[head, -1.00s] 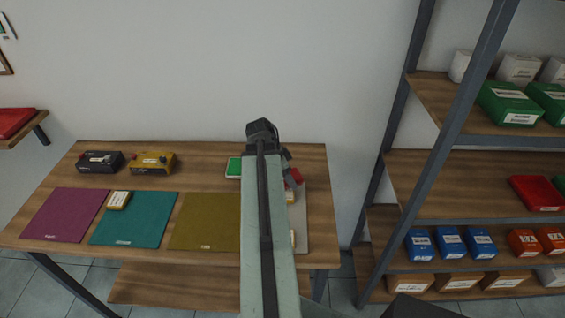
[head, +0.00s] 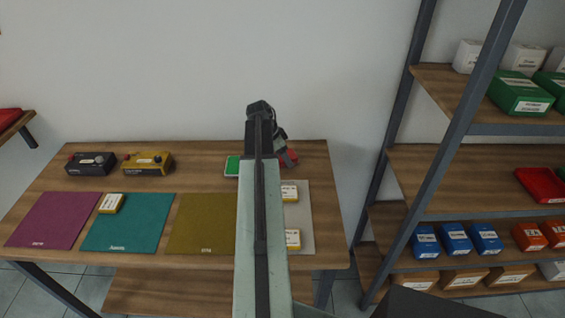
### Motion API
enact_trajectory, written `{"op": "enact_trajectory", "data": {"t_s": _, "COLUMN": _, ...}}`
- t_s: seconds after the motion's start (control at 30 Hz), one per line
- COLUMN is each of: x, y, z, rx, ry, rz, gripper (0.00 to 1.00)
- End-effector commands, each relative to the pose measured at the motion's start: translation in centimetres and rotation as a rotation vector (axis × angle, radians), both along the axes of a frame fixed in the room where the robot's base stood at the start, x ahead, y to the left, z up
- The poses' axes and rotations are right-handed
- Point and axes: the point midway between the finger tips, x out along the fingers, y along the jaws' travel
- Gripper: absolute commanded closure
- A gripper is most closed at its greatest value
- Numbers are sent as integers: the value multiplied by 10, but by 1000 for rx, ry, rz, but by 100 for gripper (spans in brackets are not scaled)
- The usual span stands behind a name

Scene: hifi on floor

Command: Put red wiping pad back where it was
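The red wiping pad (head: 291,158) shows as a small red patch at my gripper (head: 284,154), over the back right of the table in the head view. My gripper is shut on it; my arm hides part of both. Whether the pad touches the tabletop I cannot tell. A green pad (head: 232,166) lies on the table just left of my arm.
The wooden table (head: 205,181) bears a purple mat (head: 46,222), a teal mat (head: 135,228), an olive mat (head: 205,225) and a grey mat (head: 305,215) with white-yellow boxes. Black (head: 91,164) and yellow (head: 148,165) devices stand behind. A loaded rack (head: 440,160) stands right.

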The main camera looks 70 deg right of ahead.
Motion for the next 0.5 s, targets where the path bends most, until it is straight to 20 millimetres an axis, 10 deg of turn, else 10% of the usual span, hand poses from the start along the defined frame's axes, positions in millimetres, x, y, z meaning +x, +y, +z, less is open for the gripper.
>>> {"op": "enact_trajectory", "data": {"t_s": 0.33, "x": -1, "y": 0, "z": -6, "rx": 0, "ry": 0, "rz": -1, "gripper": 77}}
{"op": "enact_trajectory", "data": {"t_s": 0.37, "x": -1, "y": 0, "z": -5, "rx": 0, "ry": 0, "rz": -1, "gripper": 36}}
{"op": "enact_trajectory", "data": {"t_s": 0.5, "x": -2, "y": 0, "z": -4, "rx": 0, "ry": 0, "rz": -2, "gripper": 17}}
